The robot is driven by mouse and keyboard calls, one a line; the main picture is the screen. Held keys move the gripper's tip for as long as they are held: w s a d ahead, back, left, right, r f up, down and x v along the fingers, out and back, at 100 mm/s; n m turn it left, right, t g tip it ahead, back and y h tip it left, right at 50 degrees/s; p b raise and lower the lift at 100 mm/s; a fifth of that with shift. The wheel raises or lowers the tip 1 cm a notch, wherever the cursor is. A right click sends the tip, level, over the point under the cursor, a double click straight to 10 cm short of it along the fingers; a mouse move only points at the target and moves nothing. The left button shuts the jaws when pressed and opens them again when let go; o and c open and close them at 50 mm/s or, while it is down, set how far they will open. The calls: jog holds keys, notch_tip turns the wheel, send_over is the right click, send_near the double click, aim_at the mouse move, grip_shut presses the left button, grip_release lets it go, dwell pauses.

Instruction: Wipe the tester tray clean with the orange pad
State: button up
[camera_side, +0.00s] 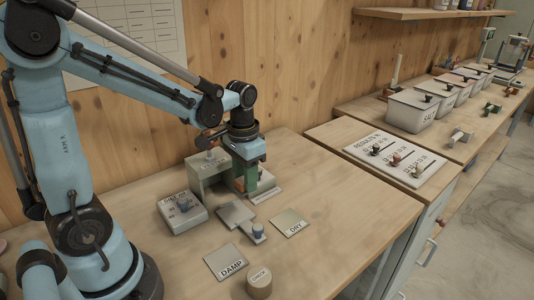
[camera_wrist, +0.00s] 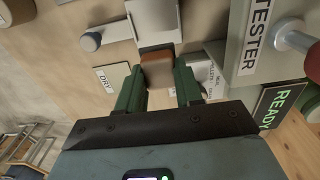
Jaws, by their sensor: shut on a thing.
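My gripper (camera_wrist: 158,84) is shut on the orange pad (camera_wrist: 157,70), which sits between its two green fingertips in the wrist view. In the side view my gripper (camera_side: 247,188) points down, low in front of the tester (camera_side: 207,168); the pad is hard to make out there. In the wrist view a pale metal tray (camera_wrist: 154,18) lies just beyond the pad; I cannot tell whether they touch. The tester (camera_wrist: 247,40) stands to the right, with a lit READY display (camera_wrist: 285,104).
A blue-knobbed handle (camera_side: 258,231) is beside a grey plate (camera_side: 235,213). The DRY card (camera_side: 290,222), DAMP card (camera_side: 226,262) and CHECK cylinder (camera_side: 259,282) lie nearer the front. A grey box (camera_side: 183,214) stands left. The table's right part is clear.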

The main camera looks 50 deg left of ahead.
jog(key=shift+r, duration=1.2)
